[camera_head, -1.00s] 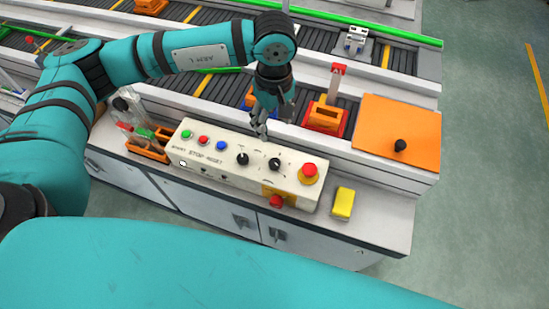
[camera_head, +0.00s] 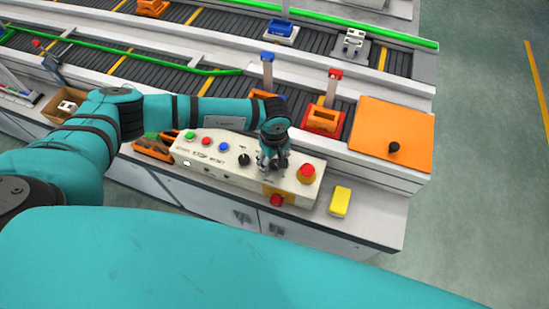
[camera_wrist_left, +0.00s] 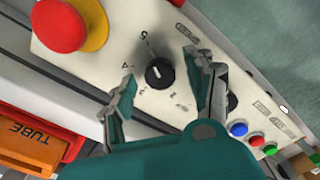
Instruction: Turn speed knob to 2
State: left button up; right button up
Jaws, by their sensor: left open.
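The cream control panel (camera_head: 215,168) sits on the workbench. In the left wrist view a black knob (camera_wrist_left: 159,73) with a white pointer line has printed figures around it, a 5 among them. My left gripper (camera_head: 272,167) is over the right-hand knob of the panel and mostly hides it in the head view. In the left wrist view the fingers of my left gripper (camera_wrist_left: 160,65) are open on either side of this knob, with gaps visible. The other black knob (camera_head: 244,160) is to its left in the head view. The label's wording is not legible.
A red emergency button (camera_head: 307,170) on a yellow base is close on the right. Green (camera_head: 190,134), red and blue buttons line the panel's left. A yellow block (camera_head: 340,201) lies on the bench to the right. Orange holders (camera_head: 322,118) stand behind.

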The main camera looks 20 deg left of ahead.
pick_arm(q)
jog(key=shift+f, duration=0.15)
grip_shut()
dwell(0.4)
